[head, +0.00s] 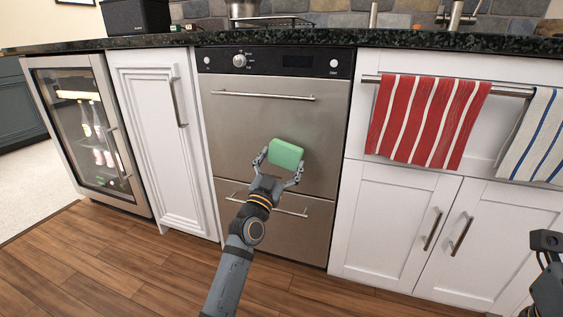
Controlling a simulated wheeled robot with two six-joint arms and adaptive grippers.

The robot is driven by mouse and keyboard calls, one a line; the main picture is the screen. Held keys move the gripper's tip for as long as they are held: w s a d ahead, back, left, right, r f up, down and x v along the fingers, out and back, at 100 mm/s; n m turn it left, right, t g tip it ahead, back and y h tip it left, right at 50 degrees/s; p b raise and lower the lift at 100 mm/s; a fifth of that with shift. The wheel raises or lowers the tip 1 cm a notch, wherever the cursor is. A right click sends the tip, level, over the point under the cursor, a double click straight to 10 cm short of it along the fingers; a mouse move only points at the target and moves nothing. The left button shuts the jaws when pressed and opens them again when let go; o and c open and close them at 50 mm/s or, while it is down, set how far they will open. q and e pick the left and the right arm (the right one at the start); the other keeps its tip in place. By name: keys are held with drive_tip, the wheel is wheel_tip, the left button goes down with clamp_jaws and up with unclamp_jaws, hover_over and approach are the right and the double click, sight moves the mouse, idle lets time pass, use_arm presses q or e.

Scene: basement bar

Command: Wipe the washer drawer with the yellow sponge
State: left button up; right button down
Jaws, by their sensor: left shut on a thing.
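A sponge (287,151), a block that looks green from this side, is in my left gripper (282,158). The fingers are shut on its two sides. No yellow face shows. The sponge is in front of the lower part of the upper steel washer drawer (250,120), below its bar handle. A faint green tint shows on the steel beside it. I cannot tell whether the sponge touches the front. A dark part of my right arm shows at the right edge; whether its fingers are open cannot be made out.
A lower steel drawer (275,230) with a bar handle (290,210) is behind my left arm. A red striped towel (428,120) hangs on a rail at the right. A glass-door fridge (92,135) is at the left. The wooden floor (120,260) in front is clear.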

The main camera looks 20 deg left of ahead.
sight(291, 162)
use_arm(q)
drive_tip(key=shift+w+b, duration=0.45)
drive_tip(key=shift+w, duration=0.4)
drive_tip(key=shift+d, duration=0.1)
drive_tip(key=shift+s+d+b, duration=0.1)
drive_tip(key=shift+d+b, duration=0.45)
drive_tip(key=shift+d, duration=1.4)
drive_tip(key=shift+r, duration=0.1)
drive_tip(key=shift+c, duration=0.5)
drive_tip(key=shift+a, duration=2.1)
